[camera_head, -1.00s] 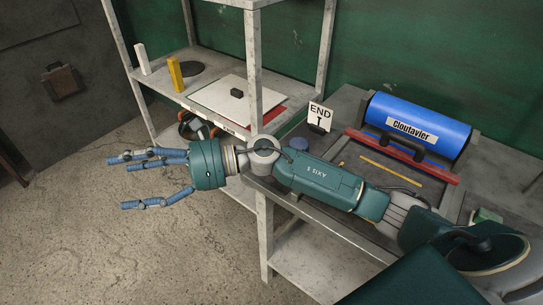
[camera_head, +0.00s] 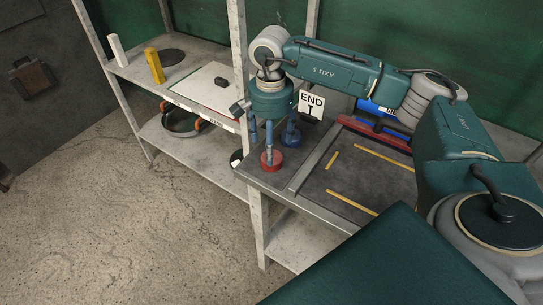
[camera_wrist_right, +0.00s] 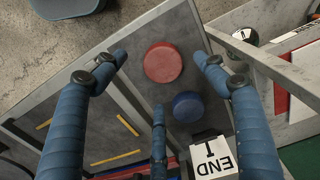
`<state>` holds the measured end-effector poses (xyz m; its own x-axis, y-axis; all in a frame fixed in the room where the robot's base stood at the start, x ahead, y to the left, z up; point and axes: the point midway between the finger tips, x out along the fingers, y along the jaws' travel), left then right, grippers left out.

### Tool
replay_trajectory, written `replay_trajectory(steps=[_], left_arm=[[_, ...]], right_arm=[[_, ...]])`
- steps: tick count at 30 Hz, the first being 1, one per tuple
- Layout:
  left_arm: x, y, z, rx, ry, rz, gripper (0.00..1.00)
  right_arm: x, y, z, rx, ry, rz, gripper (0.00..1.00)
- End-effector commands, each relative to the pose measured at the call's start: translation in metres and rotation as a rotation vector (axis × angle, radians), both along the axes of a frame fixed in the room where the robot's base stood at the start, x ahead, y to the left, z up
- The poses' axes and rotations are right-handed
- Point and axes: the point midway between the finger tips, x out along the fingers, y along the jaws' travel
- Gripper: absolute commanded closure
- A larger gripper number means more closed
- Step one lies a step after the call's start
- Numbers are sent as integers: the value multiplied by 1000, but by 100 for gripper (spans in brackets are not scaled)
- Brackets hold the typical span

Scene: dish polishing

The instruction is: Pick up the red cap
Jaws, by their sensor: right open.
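The red cap (camera_head: 271,164) lies on the grey workbench near its left end. In the right wrist view the red cap (camera_wrist_right: 163,62) is a round disc between my spread fingertips. My right gripper (camera_head: 274,143) points down over it, open and empty; in its wrist view the gripper (camera_wrist_right: 160,65) has one finger on each side and a third below. I cannot tell whether a finger touches the cap. The blue cap (camera_wrist_right: 187,106) lies close beside the red one; a finger partly hides it in the head view. My left gripper is not in view.
A white END sign (camera_head: 311,104) stands just behind the caps, close to my fingers. A shelf post (camera_head: 240,70) rises to the left. The bench with yellow strips (camera_head: 380,156) is clear to the right.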

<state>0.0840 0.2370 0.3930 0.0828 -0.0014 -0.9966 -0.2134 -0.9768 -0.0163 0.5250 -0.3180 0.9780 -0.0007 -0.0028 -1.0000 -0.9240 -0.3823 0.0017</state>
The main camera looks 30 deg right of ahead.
Motion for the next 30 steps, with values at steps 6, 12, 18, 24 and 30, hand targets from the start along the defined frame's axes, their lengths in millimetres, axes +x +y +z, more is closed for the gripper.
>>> replay_trajectory(steps=[6,12,18,24,30], left_arm=[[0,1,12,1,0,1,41],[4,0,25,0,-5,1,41],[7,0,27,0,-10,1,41],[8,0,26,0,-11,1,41],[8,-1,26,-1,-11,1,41]], right_arm=[[0,-2,-16,1,5,-1,28],[3,-6,-47,2,4,-1,28],[3,-5,-59,3,0,0,28],[4,-5,-59,3,0,0,38],[4,-5,-58,3,0,0,66]])
